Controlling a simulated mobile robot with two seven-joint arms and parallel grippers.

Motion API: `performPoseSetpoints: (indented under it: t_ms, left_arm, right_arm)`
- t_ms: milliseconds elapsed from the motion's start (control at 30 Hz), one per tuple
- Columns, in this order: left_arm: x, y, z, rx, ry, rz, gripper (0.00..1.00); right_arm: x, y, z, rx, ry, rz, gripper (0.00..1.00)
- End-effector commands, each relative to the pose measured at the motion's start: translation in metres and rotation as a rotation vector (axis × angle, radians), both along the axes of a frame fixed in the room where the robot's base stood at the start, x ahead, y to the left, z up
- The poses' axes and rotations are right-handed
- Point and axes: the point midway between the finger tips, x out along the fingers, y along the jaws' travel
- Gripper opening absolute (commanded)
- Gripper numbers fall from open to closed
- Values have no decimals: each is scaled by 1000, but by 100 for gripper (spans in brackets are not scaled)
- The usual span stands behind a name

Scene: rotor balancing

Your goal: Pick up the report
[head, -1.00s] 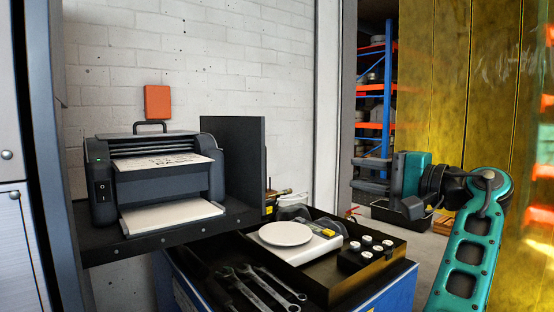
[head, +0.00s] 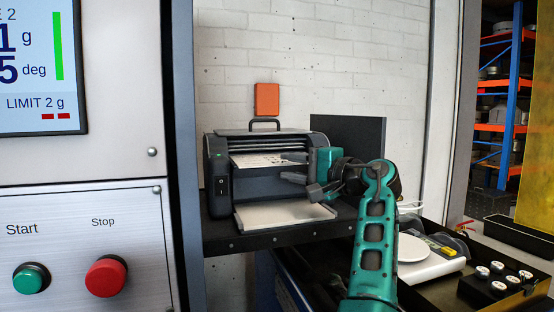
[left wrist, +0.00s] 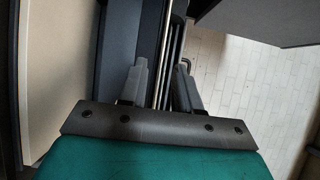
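The report, a white printed sheet (head: 256,160), sticks out of the upper slot of the dark printer (head: 221,165). My left gripper (head: 293,168) is in front of the printer's right part, its fingers pointing left and set apart one above the other. The fingers are close to the sheet's right end; I cannot tell if they touch it. In the left wrist view the two grey fingers (left wrist: 160,86) stand apart, with the printer's dark body and thin pale strips between and beyond them. I cannot make out the sheet for sure there. My right gripper is not in view.
The printer's pale lower tray (head: 280,214) juts out below the gripper. A dark upright panel (head: 352,140) stands behind to the right. A scale with a round white pan (head: 409,248) sits lower right. A control panel with Start (head: 32,278) and Stop (head: 106,276) buttons fills the left.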

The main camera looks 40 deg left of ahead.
Motion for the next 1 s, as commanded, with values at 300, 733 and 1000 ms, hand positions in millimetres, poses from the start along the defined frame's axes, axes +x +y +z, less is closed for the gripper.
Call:
performPoseSetpoints:
  t_ms: [300, 733, 1000]
  left_arm:
    - [0, 5, 0, 0, -1, 0, 30]
    - [0, 5, 0, 0, 0, 0, 0]
    - [0, 5, 0, 0, 0, 0, 0]
  right_arm:
    - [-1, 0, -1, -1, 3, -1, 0]
    - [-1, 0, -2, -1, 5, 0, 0]
    - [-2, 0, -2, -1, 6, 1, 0]
